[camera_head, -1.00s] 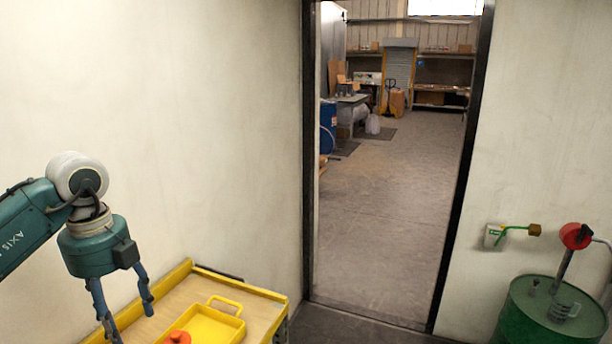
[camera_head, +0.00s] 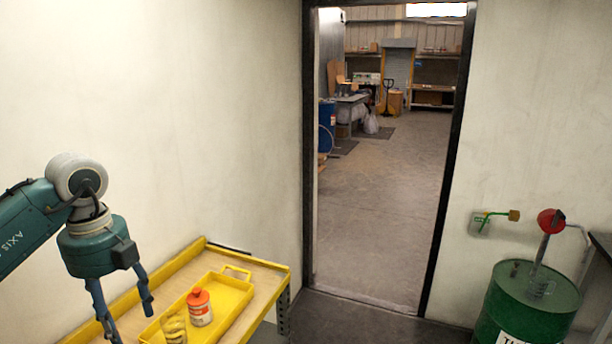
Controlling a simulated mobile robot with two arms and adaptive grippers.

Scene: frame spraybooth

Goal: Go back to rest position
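My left gripper (camera_head: 128,314) hangs pointing down at the left, in front of the yellow-edged bench (camera_head: 262,268). Its two blue fingers are spread apart with nothing between them. On the bench is a yellow tray (camera_head: 236,285) with a raised handle. In the tray stand a white bottle with an orange cap and label (camera_head: 200,308) and a yellowish ribbed item (camera_head: 174,329), partly cut by the lower edge. My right gripper is not in view.
An open doorway (camera_head: 380,200) with a dark frame leads to a workshop with free floor. A green drum (camera_head: 525,305) with a red-topped pump (camera_head: 551,221) stands at the right. A dark edge shows at the far right. Pale walls flank the doorway.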

